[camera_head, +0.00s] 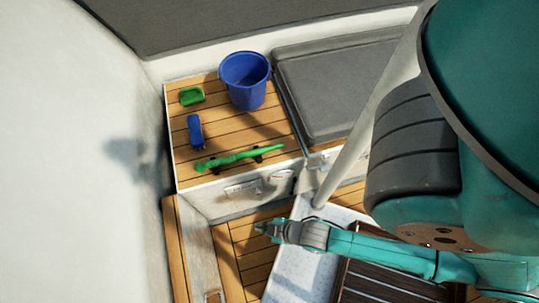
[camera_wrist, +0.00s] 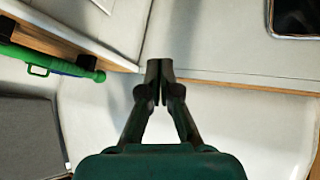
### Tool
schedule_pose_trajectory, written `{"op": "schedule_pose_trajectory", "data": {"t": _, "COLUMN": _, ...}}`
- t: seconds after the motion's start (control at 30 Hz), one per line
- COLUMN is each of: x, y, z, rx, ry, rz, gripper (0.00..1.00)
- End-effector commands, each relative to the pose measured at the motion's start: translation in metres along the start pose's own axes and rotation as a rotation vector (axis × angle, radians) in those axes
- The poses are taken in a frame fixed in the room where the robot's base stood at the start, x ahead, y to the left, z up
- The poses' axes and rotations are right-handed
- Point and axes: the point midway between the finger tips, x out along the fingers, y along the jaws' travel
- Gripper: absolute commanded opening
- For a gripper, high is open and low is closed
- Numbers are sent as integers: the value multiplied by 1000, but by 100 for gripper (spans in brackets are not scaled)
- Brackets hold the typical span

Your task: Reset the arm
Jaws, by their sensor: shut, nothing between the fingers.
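My gripper (camera_head: 262,228) is at the end of my teal arm, low in the middle of the head view, above the wooden cockpit floor and in front of the bench. In the wrist view my gripper (camera_wrist: 160,70) points up the picture with its two dark fingers together. It is shut and empty, and nothing touches its tips in view.
On the slatted wooden bench (camera_head: 215,135) are a blue bucket (camera_head: 245,82), a green dish (camera_head: 191,96), a small blue object (camera_head: 195,131) and a long green object (camera_head: 237,157). A grey hatch (camera_head: 340,85) lies right of them. A pale pole (camera_head: 372,115) stands near my arm.

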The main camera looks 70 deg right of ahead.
Motion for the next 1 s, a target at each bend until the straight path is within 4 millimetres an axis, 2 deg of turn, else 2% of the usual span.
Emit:
{"op": "schedule_pose_trajectory", "data": {"t": 0.1, "x": -17, "y": 2, "z": -6, "rx": 25, "ry": 40, "rz": 10, "gripper": 0}}
{"op": "schedule_pose_trajectory", "data": {"t": 0.3, "x": -36, "y": 5, "z": -16, "rx": 54, "ry": 90, "rz": 22, "gripper": 0}}
{"op": "schedule_pose_trajectory", "data": {"t": 0.77, "x": -47, "y": 7, "z": -21, "rx": 70, "ry": 115, "rz": 27, "gripper": 0}}
{"op": "schedule_pose_trajectory", "data": {"t": 0.87, "x": -63, "y": 9, "z": -28, "rx": 91, "ry": 150, "rz": 35, "gripper": 0}}
{"op": "schedule_pose_trajectory", "data": {"t": 1.0, "x": -110, "y": 17, "z": -52, "rx": 155, "ry": 255, "rz": 56, "gripper": 0}}
